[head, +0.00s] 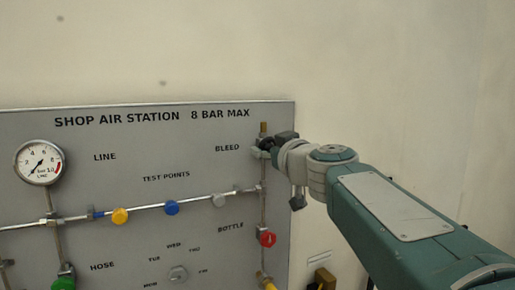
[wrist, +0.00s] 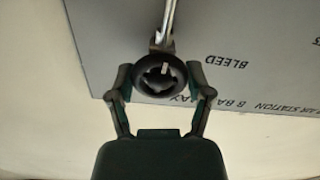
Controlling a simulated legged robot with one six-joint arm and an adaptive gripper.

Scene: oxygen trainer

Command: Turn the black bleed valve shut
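The black bleed valve (wrist: 160,84) is a round knob with a spoked face and a pale mark near its upper edge. It sits at the end of a metal pipe (wrist: 168,22) in the wrist view. My gripper (wrist: 159,75) is open, with one finger on each side of the knob. A small gap seems to show between each fingertip and the rim; contact is not clear. In the head view my gripper (head: 274,144) is at the panel's upper right, beside the BLEED label, and hides most of the valve.
The grey panel (head: 120,145) carries a gauge (head: 39,162), yellow (head: 120,216), blue (head: 172,208) and grey knobs (head: 219,200) on a pipe, a red BOTTLE knob (head: 267,239) below the bleed valve, and a green knob (head: 64,284). Bare wall lies above and right.

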